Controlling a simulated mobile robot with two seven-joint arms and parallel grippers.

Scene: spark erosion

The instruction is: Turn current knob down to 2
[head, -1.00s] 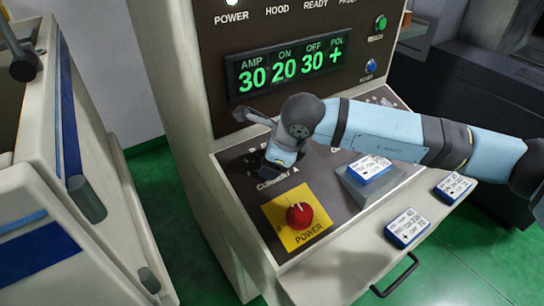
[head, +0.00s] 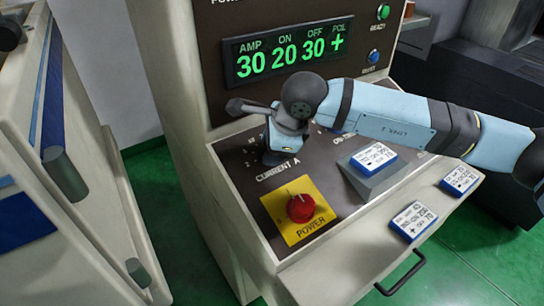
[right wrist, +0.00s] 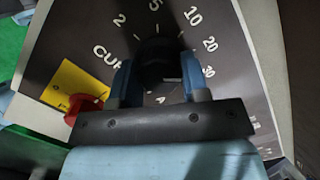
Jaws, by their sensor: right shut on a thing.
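The current knob (right wrist: 160,62) is a dark round knob on the sloping panel. In the right wrist view its scale shows 2, 5, 10, 20 and 30 around it; its pointer is too dark to read. My right gripper (right wrist: 158,78) has a blue finger on each side of the knob and is shut on it. In the head view my right gripper (head: 280,150) points down at the panel behind the CURRENT A label and hides the knob. The display (head: 290,50) reads AMP 30, ON 20, OFF 30, POL +. My left gripper is out of view.
The red power knob (head: 300,207) on its yellow plate is close in front of my right gripper. A blue-and-white card (head: 373,157) rests on a raised holder, and two more (head: 412,221) lie on the front ledge. A cream cabinet (head: 60,200) stands at left.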

